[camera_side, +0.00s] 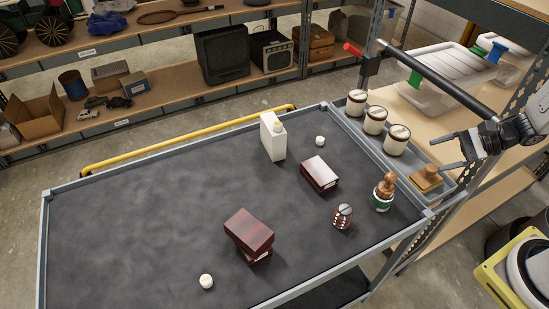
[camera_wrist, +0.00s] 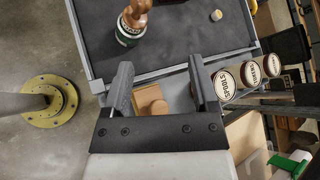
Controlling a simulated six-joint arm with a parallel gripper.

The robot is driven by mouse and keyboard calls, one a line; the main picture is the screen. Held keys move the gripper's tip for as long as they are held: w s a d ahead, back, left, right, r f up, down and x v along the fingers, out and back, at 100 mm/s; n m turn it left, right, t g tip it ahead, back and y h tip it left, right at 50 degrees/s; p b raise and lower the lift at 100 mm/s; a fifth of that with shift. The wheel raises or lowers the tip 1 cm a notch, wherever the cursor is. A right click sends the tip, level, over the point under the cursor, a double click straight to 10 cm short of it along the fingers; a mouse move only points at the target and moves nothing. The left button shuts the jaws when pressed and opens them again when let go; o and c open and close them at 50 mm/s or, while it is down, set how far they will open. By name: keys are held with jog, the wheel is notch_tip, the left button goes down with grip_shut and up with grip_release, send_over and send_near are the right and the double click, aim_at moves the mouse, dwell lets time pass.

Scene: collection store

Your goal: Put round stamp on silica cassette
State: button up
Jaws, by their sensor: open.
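A round stamp (camera_side: 385,187) with a turned wooden handle and a green lower body stands upright near the right end of the dark-topped cart; it also shows at the top of the wrist view (camera_wrist: 132,22). In the wrist view, a light wooden block (camera_wrist: 151,103) lies in the tray, seen between my open fingers (camera_wrist: 159,66).
The grey side tray (camera_side: 455,188) also holds three labelled canisters (camera_side: 375,119).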

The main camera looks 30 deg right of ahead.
jog(key=w+r+n+t+h, duration=0.2)
jog(key=w+r+n+h, duration=0.1)
jog(key=w+n+h, duration=0.55)
jog(key=s+a+r+n+g+h, duration=0.1)
jog(key=s+a+n+g, duration=0.4)
jog(key=s+a+n, duration=0.4)
jog(key=shift+s+g, duration=0.4)
jog(key=shift+s, duration=0.15)
